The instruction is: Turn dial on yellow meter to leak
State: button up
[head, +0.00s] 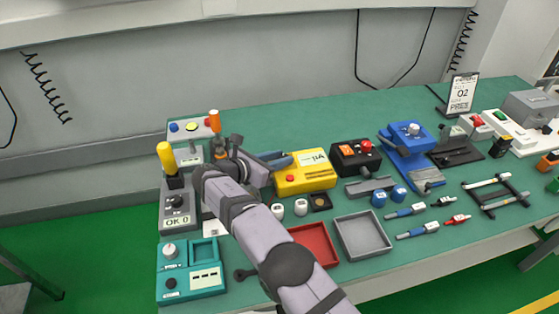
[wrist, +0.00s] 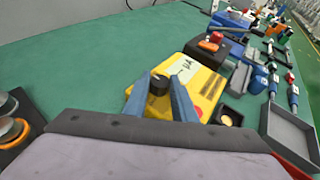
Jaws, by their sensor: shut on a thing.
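The yellow meter (head: 308,182) sits on the green bench, left of the black box. It has a pale display panel with dark lettering and a red button. It also shows in the wrist view (wrist: 207,88). Its black dial (wrist: 159,84) is at the meter's near-left end in that view. My gripper (wrist: 161,98) is shut on the dial, with one blue finger on each side of it. In the head view my gripper (head: 283,160) reaches the meter's left back corner, and the fingers hide the dial. The dial's markings and setting cannot be read.
A black box with red and orange parts (head: 356,155) stands right of the meter. White-capped pots (head: 301,207), a red tray (head: 315,244) and a grey tray (head: 362,236) lie in front. Grey and teal devices (head: 191,270) stand at the left. The bench behind the meter is clear.

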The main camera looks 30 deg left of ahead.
dwell(0.3)
jog(key=o, duration=1)
jog(key=shift+o, duration=0.2)
jog(key=b+v, duration=0.1)
jog(key=v, duration=0.6)
jog(key=shift+s+b, duration=0.15)
jog(key=shift+b, duration=0.2)
